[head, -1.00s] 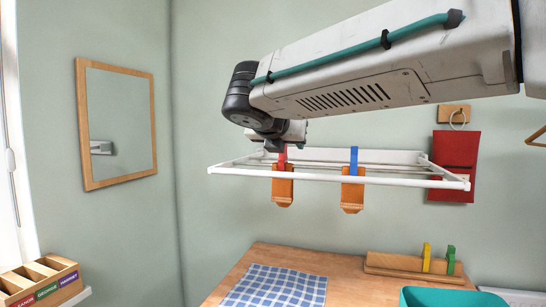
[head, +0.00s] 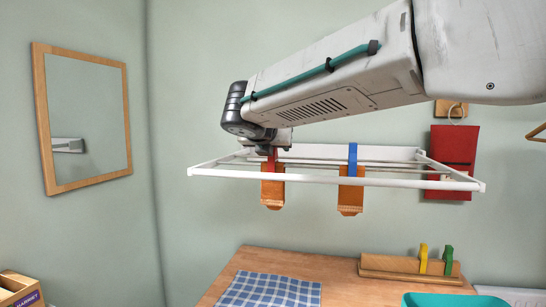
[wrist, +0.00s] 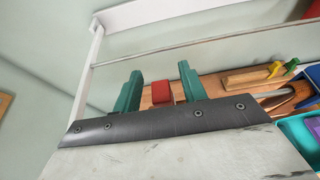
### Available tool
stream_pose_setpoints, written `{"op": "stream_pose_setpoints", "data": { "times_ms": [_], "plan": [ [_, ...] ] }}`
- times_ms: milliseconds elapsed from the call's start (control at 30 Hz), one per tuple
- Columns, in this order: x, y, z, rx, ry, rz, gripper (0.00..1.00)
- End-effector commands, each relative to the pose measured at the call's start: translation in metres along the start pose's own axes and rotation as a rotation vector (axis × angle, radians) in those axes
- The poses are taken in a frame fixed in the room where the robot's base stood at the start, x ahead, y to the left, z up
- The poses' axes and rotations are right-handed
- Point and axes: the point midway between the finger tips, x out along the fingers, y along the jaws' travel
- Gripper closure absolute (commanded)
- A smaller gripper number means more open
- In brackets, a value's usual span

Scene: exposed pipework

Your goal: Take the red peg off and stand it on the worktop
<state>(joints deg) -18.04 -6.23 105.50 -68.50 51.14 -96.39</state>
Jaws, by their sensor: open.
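The red peg (head: 272,160) sits on the front bar of a white wall rack (head: 330,181), with an orange-brown piece (head: 272,190) hanging at it. My gripper (wrist: 160,89) is open, its two teal fingers on either side of the red peg (wrist: 161,93) in the wrist view. I cannot tell whether they touch it. In the head view my wrist is right above the peg and hides the fingers. The wooden worktop (head: 340,284) lies below the rack.
A blue peg (head: 353,158) with a similar hanging piece is to the right on the rack. A checked cloth (head: 270,290), a wooden holder with yellow and green pegs (head: 448,259) and a teal bin (head: 452,300) are on the worktop. Bare wood lies between cloth and holder.

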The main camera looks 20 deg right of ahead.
Motion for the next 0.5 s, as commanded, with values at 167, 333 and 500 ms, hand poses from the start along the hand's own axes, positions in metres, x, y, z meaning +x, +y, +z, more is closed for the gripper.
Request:
{"op": "stream_pose_setpoints", "data": {
  "times_ms": [167,333,500],
  "plan": [
    [0.0048,-0.0011,0.0005,0.001,0.000,-0.001,0.58],
    [0.0049,-0.0018,0.0006,0.002,0.000,-0.002,0.78],
    [0.0050,-0.0021,0.0007,0.002,0.000,-0.002,1.00]
  ]
}}
